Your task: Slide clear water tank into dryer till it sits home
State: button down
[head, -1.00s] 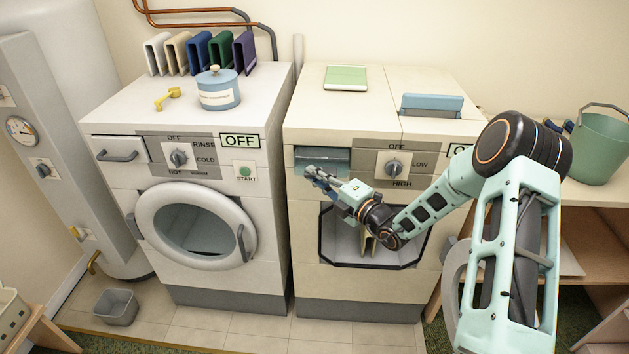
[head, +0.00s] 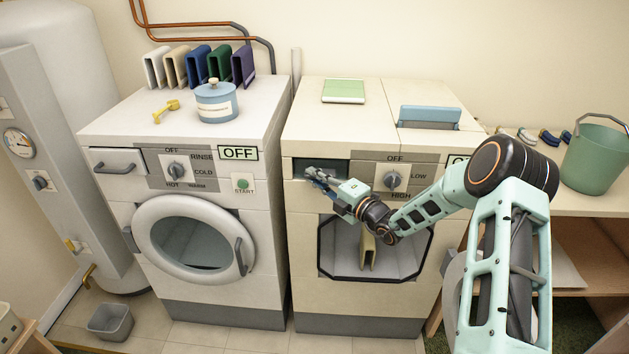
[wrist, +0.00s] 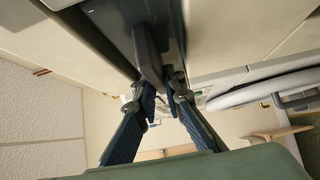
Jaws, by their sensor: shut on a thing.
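The clear water tank (head: 335,167) is in the slot at the upper left of the cream dryer (head: 300,225). Its front now looks dark and set into the slot. How deep it sits is hard to tell from the head view. My gripper (head: 312,174) is in front of the slot's lower left. In the wrist view, my gripper (wrist: 162,92) is shut on the tank's dark grey upright handle (wrist: 149,55). The tank's dark glossy front (wrist: 112,18) shows behind the handle, between cream panels. My gripper hides part of the tank front in the head view.
The dryer's door opening (head: 335,255) is below my arm, with a tan item (head: 368,252) inside. A white washer (head: 215,290) stands close at the left. A wooden shelf with a green bucket (head: 595,160) is at the right.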

dwell(0.3)
jog(key=c, duration=1.9)
grip_release()
jog(key=shift+c, duration=0.2)
